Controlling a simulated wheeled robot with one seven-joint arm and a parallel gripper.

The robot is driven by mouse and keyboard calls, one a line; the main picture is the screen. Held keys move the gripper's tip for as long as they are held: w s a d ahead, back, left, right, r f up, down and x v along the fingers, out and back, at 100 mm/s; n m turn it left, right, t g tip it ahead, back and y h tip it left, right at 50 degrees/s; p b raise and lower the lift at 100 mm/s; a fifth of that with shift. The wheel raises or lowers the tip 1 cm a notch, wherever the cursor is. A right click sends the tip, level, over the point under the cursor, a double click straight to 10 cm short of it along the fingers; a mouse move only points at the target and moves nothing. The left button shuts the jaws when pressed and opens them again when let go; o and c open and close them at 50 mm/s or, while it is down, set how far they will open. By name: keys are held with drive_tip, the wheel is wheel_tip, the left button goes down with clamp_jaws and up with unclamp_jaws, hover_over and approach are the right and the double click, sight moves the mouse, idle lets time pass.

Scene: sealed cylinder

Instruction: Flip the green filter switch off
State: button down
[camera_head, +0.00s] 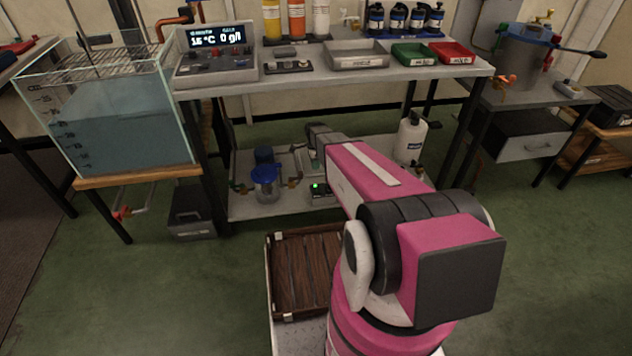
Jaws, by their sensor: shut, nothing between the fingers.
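A small switch box (321,196) with a lit green light (316,185) sits on the lower shelf under the bench. A filter unit (267,180) with a blue lid and clear bowl stands to its left. My pink and black arm reaches over the lower shelf from the right. My gripper (315,163) is small and dark in this view, close above and behind the green light in the picture. It is shut and empty. I cannot tell whether it touches the switch box. The switch lever itself is too small to make out, and my arm covers the box's right side.
The bench top (305,88) above the shelf carries a display console (216,50), bottles and trays. A glass tank of water (120,120) stands at left. A white bottle (410,142) is right of my arm on the lower shelf. The green floor (130,300) is clear at left.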

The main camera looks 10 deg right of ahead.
sight(316, 190)
drive_tip(key=f, duration=0.4)
drive_tip(key=s+f, duration=0.1)
drive_tip(key=f, duration=0.3)
drive_tip(key=s+f, duration=0.1)
drive_tip(key=f, duration=0.3)
drive_tip(key=shift+f, duration=0.4)
drive_tip(key=shift+s+f, duration=0.1)
drive_tip(key=shift+f, duration=0.25)
drive_tip(key=shift+s, duration=0.1)
drive_tip(key=shift+f+t, duration=0.2)
drive_tip(key=shift+t, duration=0.1)
drive_tip(key=shift+w+r, duration=0.3)
drive_tip(key=shift+w, duration=0.5)
drive_tip(key=shift+r, duration=0.1)
